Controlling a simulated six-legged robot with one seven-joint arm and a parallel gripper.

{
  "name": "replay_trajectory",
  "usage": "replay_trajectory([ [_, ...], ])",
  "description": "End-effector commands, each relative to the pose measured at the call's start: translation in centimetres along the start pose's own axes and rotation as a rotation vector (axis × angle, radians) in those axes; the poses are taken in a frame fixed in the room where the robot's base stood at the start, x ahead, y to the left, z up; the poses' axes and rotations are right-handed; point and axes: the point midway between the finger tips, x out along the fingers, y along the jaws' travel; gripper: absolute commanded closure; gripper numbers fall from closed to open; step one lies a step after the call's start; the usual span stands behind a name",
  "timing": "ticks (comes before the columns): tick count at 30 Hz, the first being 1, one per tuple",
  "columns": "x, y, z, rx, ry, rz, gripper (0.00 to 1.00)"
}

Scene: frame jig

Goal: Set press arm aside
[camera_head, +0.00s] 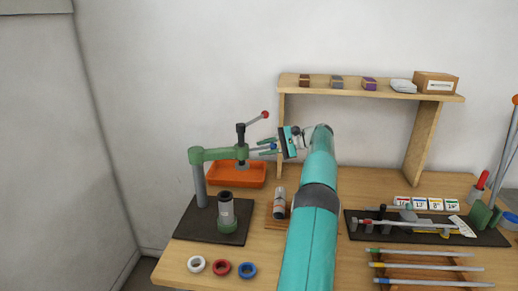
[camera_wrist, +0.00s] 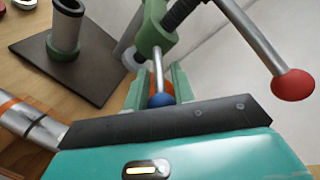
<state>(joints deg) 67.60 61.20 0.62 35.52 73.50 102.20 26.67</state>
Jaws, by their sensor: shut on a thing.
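The press arm (camera_head: 217,153) is a green bar on top of a grey post, reaching right over the black base plate (camera_head: 190,222). A dark screw with a red-ball handle (camera_head: 265,115) stands at its end. In the wrist view the red ball (camera_wrist: 293,84) is at the right and the green arm end (camera_wrist: 155,28) at the top. My gripper (camera_head: 265,146) is right of the arm's end, shut on its short metal handle, whose blue knob (camera_wrist: 162,100) shows between my fingers.
An orange tray (camera_head: 225,183) lies behind the press arm. A silver and orange cylinder (camera_head: 279,204) stands right of the press. White, red and blue rings (camera_head: 221,269) lie at the front edge. A wooden shelf (camera_head: 345,92) stands behind, and a dark tool mat (camera_head: 480,238) lies at right.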

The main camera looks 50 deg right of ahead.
Motion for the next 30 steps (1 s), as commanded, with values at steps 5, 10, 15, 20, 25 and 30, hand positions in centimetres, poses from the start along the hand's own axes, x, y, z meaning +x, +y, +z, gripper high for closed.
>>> replay_trajectory([
  [5,-0.7,-0.1,0.3,-0.006,-0.005,-0.002,1.0],
  [10,-1.1,0.1,0.3,-0.005,-0.004,-0.003,1.0],
  [15,-1.2,0.2,0.3,-0.004,-0.003,-0.003,1.0],
  [20,-1.2,0.2,0.3,-0.004,-0.003,-0.003,0.69],
  [25,-1.2,0.2,0.2,-0.002,-0.002,-0.002,0.67],
  [30,-1.0,0.2,0.1,-0.002,-0.002,0.0,0.67],
])
